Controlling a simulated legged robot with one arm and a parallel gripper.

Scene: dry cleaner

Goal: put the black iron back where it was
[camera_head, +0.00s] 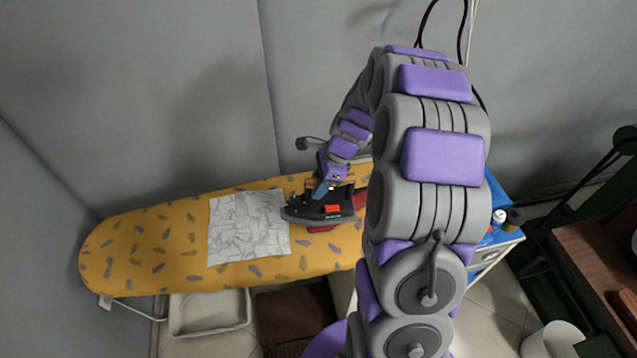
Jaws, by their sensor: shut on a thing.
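The black iron (303,212) is at the right part of the yellow patterned ironing board (140,245), with its tip pointing left. My gripper (326,188) is shut on the iron from above. The fingers partly hide the iron's handle. A red pad or rest (324,228) shows beneath and behind the iron; I cannot tell whether the iron touches it. A wrinkled white cloth (248,226) lies flat on the board, just left of the iron's tip.
My arm hides the board's right end. A blue-topped cabinet (508,238) with small containers stands to the right. A brown wooden table (600,255) is at the far right, a white bin (553,340) below it. A pale tray (208,312) lies under the board. The board's left part is clear.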

